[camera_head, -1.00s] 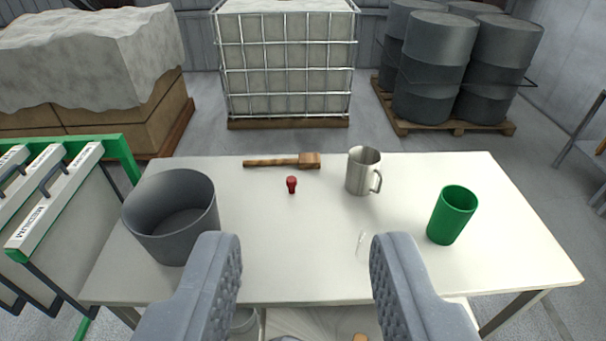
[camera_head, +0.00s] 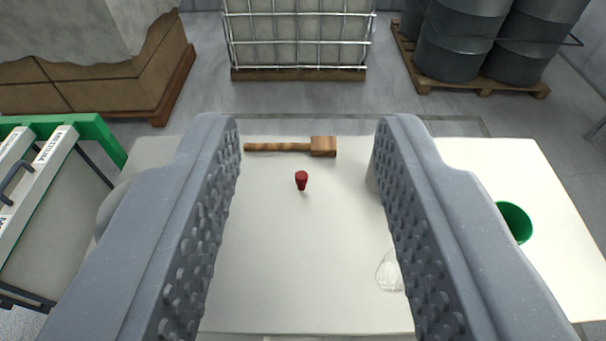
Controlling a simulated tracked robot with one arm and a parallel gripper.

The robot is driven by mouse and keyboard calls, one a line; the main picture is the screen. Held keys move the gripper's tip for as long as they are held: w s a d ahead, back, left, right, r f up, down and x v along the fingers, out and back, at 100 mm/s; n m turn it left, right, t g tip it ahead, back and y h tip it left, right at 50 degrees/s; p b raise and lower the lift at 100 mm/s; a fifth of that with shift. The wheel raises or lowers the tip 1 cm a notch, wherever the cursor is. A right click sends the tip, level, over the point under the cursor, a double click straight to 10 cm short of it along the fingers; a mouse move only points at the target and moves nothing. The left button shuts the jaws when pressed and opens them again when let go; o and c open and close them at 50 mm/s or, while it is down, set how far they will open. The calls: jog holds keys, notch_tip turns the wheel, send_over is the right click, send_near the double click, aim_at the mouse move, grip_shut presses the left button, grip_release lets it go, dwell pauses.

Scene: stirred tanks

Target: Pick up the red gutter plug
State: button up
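The small red gutter plug (camera_head: 301,180) stands on the white table, its wider end up. In the picture it lies between the two fingers of my gripper (camera_head: 307,125), near their tips. The gripper is wide open, with nothing between its studded pads. The fingers do not touch the plug. The plug is fully visible.
A wooden mallet (camera_head: 290,147) lies just behind the plug. A metal mug (camera_head: 372,178) is mostly hidden by the right finger, a grey bucket (camera_head: 108,208) by the left. A green cup (camera_head: 516,222) stands at right. A clear object (camera_head: 390,272) lies in front.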

aim_at(303, 180)
jog(key=shift+o, duration=0.3)
jog(key=shift+s, duration=0.1)
jog(key=o, duration=0.3)
jog(key=shift+o, duration=0.2)
jog(key=w+d+f+n+g, duration=0.1)
jog(key=w+d+f, duration=0.2)
jog(key=w+f, duration=0.8)
jog(key=w+d+f, duration=0.2)
jog(key=w+f, duration=0.9)
jog(key=w+a+f+n+g+y+p, duration=0.1)
jog(key=w+f+y, duration=0.15)
jog(key=f, duration=1.05)
jog(key=w+a+f+n+y, duration=0.1)
jog(key=w+a+f, duration=0.15)
jog(key=f, duration=1.05)
jog(key=x, duration=0.7)
jog(key=shift+w+d+f, duration=0.35)
jog(key=shift+w, duration=0.05)
jog(key=shift+p+x, duration=0.35)
jog(key=shift+x, duration=2.9)
